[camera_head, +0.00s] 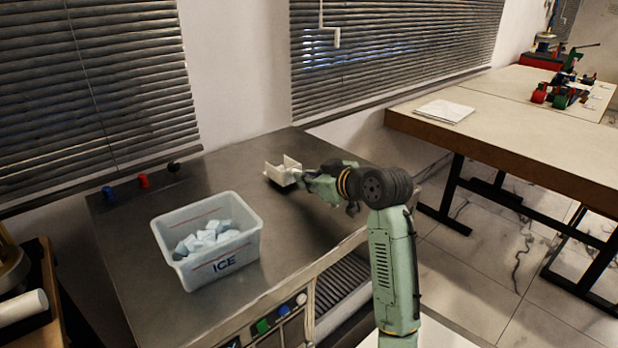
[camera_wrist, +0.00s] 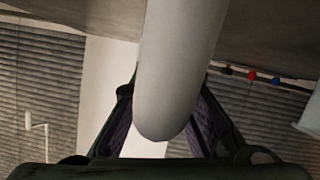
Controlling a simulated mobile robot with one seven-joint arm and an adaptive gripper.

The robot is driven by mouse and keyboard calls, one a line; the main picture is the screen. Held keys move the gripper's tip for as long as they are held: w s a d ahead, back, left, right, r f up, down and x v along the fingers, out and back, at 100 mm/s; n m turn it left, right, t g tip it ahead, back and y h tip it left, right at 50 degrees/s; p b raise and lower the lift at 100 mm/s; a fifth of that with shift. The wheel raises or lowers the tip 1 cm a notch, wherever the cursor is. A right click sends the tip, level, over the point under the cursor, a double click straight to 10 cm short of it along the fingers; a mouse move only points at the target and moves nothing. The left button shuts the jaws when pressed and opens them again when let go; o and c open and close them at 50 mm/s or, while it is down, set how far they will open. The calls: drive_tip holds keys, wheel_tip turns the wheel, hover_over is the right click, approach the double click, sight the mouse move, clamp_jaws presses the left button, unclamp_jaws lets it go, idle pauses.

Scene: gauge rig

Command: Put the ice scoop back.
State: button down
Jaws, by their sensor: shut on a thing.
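The ice scoop (camera_head: 282,171) shows in the head view as a small white, open, box-like piece over the metal counter, right of the ice bin. My gripper (camera_head: 304,178) is shut on the scoop from its right side. In the wrist view its pale rounded handle (camera_wrist: 180,75) runs between the two fingers. A dark patch lies under the scoop; I cannot tell whether the scoop touches the counter. The ice bin (camera_head: 208,268) is a translucent white tub marked ICE, with several ice cubes (camera_head: 205,238) inside.
The metal counter (camera_head: 140,270) is bare around the bin. Blue, red and black knobs (camera_head: 143,181) stand at its back left. A white bent bar (camera_head: 322,30) hangs before the right blinds. A wooden table (camera_head: 490,115) stands at the right. A white cylinder (camera_head: 22,306) lies at lower left.

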drive_tip(key=shift+f+b, duration=0.55)
drive_tip(key=shift+f, duration=0.2)
drive_tip(key=c, duration=1.5)
unclamp_jaws()
